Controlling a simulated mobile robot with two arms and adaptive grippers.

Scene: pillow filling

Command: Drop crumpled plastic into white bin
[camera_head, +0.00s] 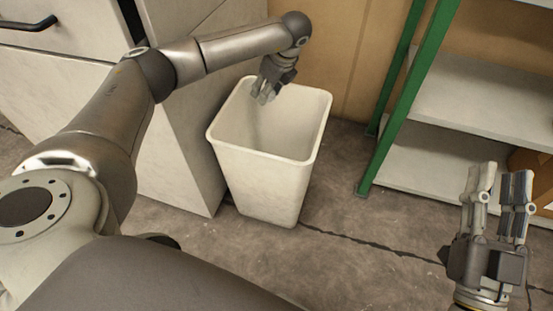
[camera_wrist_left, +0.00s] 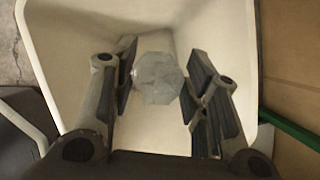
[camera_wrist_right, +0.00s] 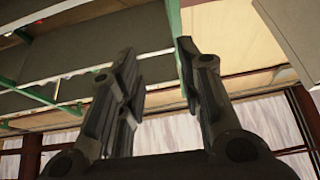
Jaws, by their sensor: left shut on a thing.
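The white bin (camera_head: 268,185) stands upright on the floor in the middle of the head view. My left gripper (camera_head: 264,94) reaches over its back rim and points down at the bin's mouth. The plastic is hard to make out in the head view. My right gripper (camera_head: 499,178) is at the lower right, open and empty, fingers up.
A white cabinet (camera_head: 175,150) stands close to the left of the bin. A green-framed shelf unit (camera_head: 395,110) with grey shelves is on the right. A cardboard box (camera_head: 540,180) sits by it, partly hidden. The floor (camera_head: 370,275) in front is clear.

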